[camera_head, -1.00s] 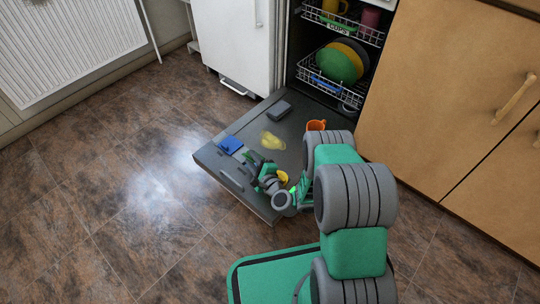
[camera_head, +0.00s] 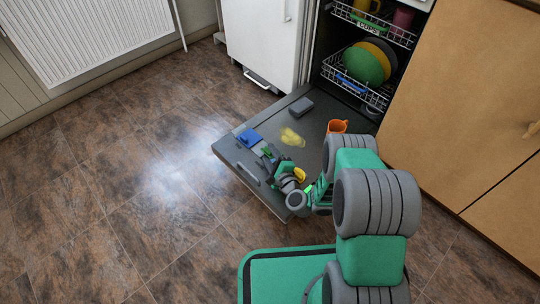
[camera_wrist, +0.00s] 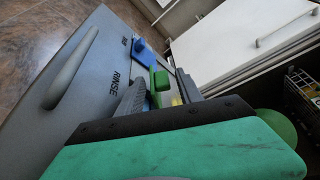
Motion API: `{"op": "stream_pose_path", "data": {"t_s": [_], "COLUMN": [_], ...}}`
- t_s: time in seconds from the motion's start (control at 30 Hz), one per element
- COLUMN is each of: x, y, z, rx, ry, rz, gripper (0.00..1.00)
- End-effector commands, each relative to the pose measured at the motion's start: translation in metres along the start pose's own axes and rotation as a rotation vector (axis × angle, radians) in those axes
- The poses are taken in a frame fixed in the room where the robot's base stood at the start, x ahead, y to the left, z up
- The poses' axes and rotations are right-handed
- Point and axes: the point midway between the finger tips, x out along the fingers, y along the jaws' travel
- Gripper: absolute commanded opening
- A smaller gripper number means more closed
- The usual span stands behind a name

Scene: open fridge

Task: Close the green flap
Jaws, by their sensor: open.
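The green flap (camera_wrist: 161,80) is a small green piece standing up from the inner face of the lowered dishwasher door, beside the blue flap (camera_wrist: 146,52) in the wrist view. In the head view a bit of green (camera_head: 267,153) shows beside my gripper (camera_head: 272,160), mostly hidden by it. My gripper is low over the door, its fingers apart. In the wrist view the green flap shows between the fingers (camera_wrist: 160,90); I cannot tell whether they touch it. A yellow part (camera_wrist: 177,101) shows just behind, partly hidden.
The open door (camera_head: 232,158) has a handle and RINSE lettering. A yellow spill (camera_head: 292,137), a grey block (camera_head: 301,107) and an orange cup (camera_head: 337,126) are on it. Racks with plates (camera_head: 362,66) stand behind. Wooden cabinets (camera_head: 460,100) are on the right; floor is clear left.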

Motion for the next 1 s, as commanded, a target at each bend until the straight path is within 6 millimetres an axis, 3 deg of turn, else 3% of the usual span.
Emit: {"op": "stream_pose_path", "data": {"t_s": [0.17,0.4,0.57,0.87,1.0], "x": [-0.007,-0.055,-0.076,-0.078,-0.061], "y": [0.0,-0.003,-0.001,-0.001,-0.02], "z": [-0.001,-0.001,-0.001,0.0,0.021], "rx": [0.001,0.005,0.001,-0.002,-0.126], "ry": [0.003,0.006,0.003,-0.001,-0.087], "rz": [0.002,0.0,0.0,-0.001,0.039], "gripper": [0.43,0.43,0.43,0.43,0.43]}}
